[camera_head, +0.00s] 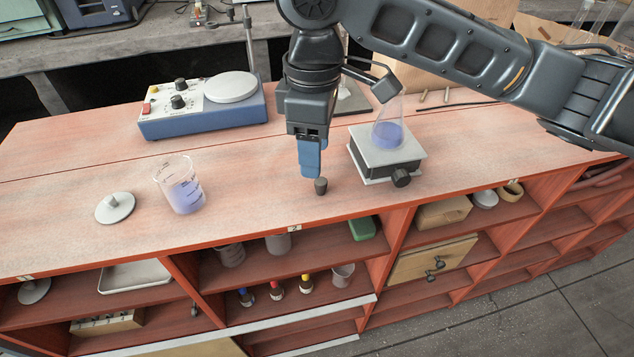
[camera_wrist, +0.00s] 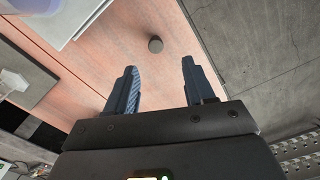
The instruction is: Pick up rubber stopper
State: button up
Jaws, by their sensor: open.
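The rubber stopper (camera_head: 321,186) is a small dark grey plug standing on the reddish wooden bench top, close to its front edge. In the wrist view the stopper (camera_wrist: 155,44) shows as a round grey top, beyond the fingertips and between their lines. My gripper (camera_head: 311,176) points down just behind and left of the stopper in the head view. In the wrist view its two blue fingers (camera_wrist: 159,68) are spread apart with nothing between them. One finger largely hides the other in the head view.
A beaker (camera_head: 181,188) and a grey lid (camera_head: 115,208) are at left. A blue device (camera_head: 205,120) sits behind. Shelves are below the front edge.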

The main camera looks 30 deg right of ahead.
aim_at(321, 181)
jog(key=f, duration=0.4)
jog(key=d+f, duration=0.1)
jog(key=f, duration=0.1)
jog(key=shift+s+f, duration=0.15)
jog(key=shift+f, duration=0.25)
grip_shut()
